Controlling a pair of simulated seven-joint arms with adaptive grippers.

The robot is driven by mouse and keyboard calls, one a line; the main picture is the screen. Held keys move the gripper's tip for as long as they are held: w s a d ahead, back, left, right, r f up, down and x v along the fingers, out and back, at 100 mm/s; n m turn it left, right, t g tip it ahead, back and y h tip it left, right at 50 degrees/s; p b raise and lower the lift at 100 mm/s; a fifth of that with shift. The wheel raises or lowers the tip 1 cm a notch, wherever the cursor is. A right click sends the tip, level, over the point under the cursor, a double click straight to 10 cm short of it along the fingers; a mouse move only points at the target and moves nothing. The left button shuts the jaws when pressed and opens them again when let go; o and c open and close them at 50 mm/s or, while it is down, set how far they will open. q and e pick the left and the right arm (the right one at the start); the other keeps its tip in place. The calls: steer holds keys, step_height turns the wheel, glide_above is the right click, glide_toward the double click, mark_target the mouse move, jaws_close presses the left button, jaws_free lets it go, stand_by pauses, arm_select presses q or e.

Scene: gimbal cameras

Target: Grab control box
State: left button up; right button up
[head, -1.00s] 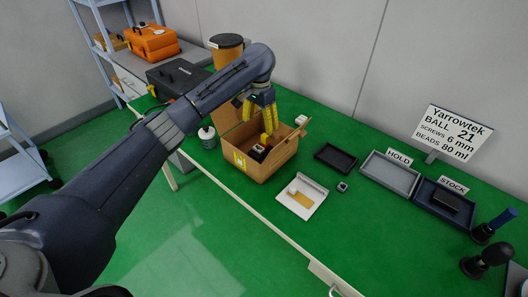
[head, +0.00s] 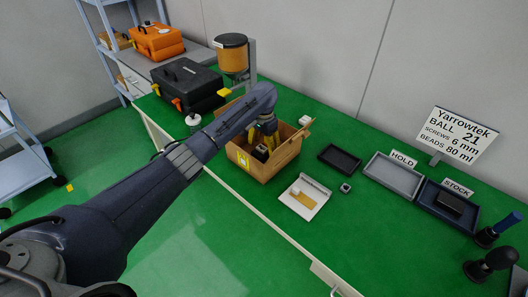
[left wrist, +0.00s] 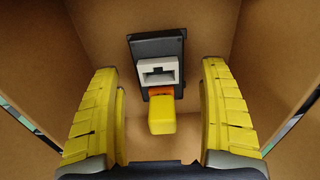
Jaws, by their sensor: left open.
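The control box (left wrist: 157,50) is a dark box with a white block and an orange-and-yellow part on it. It lies inside the open cardboard box (head: 269,170), where its top shows in the head view (head: 262,151). My left gripper (left wrist: 160,120) has yellow fingers spread wide, one on each side of the control box's yellow part, with visible gaps. In the head view the left gripper (head: 262,143) points down into the cardboard box. Whether the fingers reach level with the control box is hard to tell. My right gripper is not in view.
The cardboard walls surround the gripper.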

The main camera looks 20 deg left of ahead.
arm_select(q)
steer(key=shift+f, duration=1.35)
steer(key=shift+c, duration=0.2)
steer(key=c, duration=1.3)
steer(key=shift+r, duration=0.15)
